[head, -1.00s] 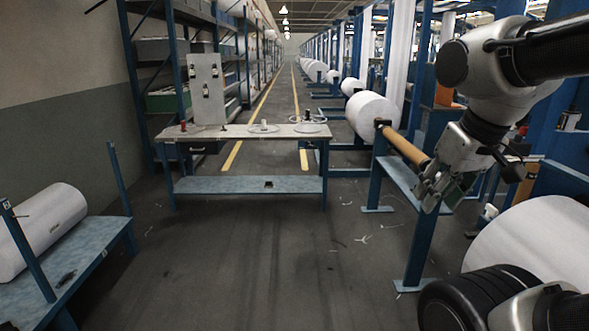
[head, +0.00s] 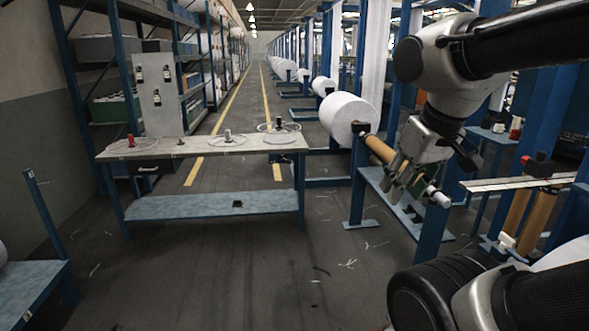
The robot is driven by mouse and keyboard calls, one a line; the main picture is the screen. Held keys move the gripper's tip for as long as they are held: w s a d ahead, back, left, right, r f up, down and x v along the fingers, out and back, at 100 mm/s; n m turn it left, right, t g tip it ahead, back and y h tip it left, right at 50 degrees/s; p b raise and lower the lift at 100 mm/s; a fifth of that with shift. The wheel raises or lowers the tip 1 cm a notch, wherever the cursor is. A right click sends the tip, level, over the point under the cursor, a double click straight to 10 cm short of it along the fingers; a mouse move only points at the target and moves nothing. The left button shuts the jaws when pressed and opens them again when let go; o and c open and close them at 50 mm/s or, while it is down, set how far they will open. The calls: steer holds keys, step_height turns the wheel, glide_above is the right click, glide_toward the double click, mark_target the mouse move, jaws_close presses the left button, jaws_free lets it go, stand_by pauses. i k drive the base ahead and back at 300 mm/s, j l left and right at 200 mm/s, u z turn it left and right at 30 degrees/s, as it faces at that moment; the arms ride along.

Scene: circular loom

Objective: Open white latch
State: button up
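My gripper (head: 398,188) hangs at the right of the head view, pointing down, with its fingers apart. It overlaps the brown roller shaft (head: 379,150) in the picture; I cannot tell whether it touches it. A small white piece (head: 439,198) shows at the near end of that shaft, just right of my fingers. Another small white piece (head: 506,240) sits lower right beside brown tubes. I cannot tell for certain which of these is the white latch.
A white roll (head: 346,112) sits at the far end of the shaft on a blue frame (head: 357,190). A workbench (head: 200,146) with reels stands left of centre. A blue stand (head: 30,292) is at lower left. The grey floor in front is mostly clear.

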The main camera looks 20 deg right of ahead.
mark_target(507, 244)
steer(key=i, duration=2.05)
steer(key=i+z, duration=0.35)
steer(key=i+j+z, duration=0.15)
steer(key=z, duration=0.25)
steer(key=i+j+z, duration=0.2)
steer(key=i+z, duration=0.15)
steer(key=z, duration=2.15)
steer(key=i+l, duration=0.15)
steer(key=l, duration=0.15)
steer(key=i+l+z, duration=0.15)
steer(key=i+l, duration=0.05)
steer(key=l, duration=0.1)
